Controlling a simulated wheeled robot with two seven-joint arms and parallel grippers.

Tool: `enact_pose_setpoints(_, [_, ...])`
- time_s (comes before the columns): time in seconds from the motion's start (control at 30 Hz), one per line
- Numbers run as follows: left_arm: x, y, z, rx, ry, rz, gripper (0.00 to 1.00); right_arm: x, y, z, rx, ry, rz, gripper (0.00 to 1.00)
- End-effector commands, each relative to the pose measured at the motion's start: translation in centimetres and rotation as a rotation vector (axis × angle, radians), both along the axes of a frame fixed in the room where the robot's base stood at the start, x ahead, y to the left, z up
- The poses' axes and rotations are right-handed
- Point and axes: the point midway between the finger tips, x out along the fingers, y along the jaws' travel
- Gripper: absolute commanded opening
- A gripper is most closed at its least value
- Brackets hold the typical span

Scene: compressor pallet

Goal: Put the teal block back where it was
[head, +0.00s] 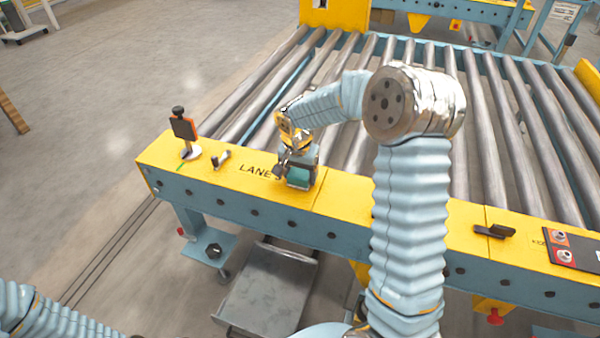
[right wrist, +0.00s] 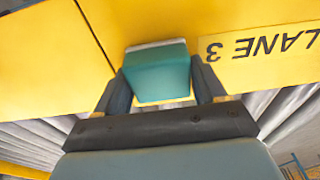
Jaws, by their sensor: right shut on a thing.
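The teal block (head: 299,177) is at the yellow side rail of the roller conveyor, just right of the "LANE 3" lettering. My right gripper (head: 293,168) is shut on it. In the right wrist view the teal block (right wrist: 158,75) sits between the two dark fingers of the gripper (right wrist: 160,88), over the yellow rail. I cannot tell whether the block touches the rail. My left arm shows only at the lower left edge of the head view, and its gripper is out of view.
The yellow rail (head: 345,201) carries an orange-and-black upright piece (head: 184,130), a small dark-and-metal part (head: 221,159), a black latch (head: 495,231) and a button panel (head: 575,248). Rollers (head: 480,130) lie behind. A grey tray (head: 268,290) is below the rail.

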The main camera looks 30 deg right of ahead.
Motion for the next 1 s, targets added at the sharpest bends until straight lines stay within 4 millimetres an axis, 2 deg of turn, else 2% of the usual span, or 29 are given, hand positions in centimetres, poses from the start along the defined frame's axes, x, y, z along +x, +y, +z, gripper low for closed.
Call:
enact_pose_setpoints(0.13, [0.0, 0.0, -0.5, 0.0, 0.0, 0.0, 0.38, 0.0, 0.0, -0.5, 0.0, 0.0, 0.0, 0.46])
enact_pose_setpoints(0.17, [0.0, 0.0, -0.3, 0.0, 0.0, 0.0, 0.38, 0.0, 0.0, -0.3, 0.0, 0.0, 0.0, 0.75])
enact_pose_setpoints(0.3, [0.0, 0.0, -0.3, 0.0, 0.0, 0.001, 0.38, 0.0, 0.0, -0.3, 0.0, 0.0, 0.0, 0.96])
enact_pose_setpoints(0.57, [0.0, 0.0, -0.3, 0.0, 0.0, 0.0, 0.38, 0.0, 0.0, -0.2, 0.0, 0.0, 0.0, 0.96])
enact_pose_setpoints(0.7, [0.0, 0.0, 0.1, 0.0, 0.0, 0.0, 0.38, 0.0, 0.1, 0.7, 0.0, -0.003, 0.0, 0.96])
enact_pose_setpoints(0.77, [0.0, 0.0, 0.0, 0.0, 0.0, 0.0, 0.38, -0.1, 0.2, 1.8, 0.0, -0.004, -0.001, 0.96])
enact_pose_setpoints(1.0, [0.0, 0.0, 0.1, 0.0, 0.0, 0.0, 0.38, -0.6, 0.9, 7.3, 0.0, -0.005, 0.0, 0.96])
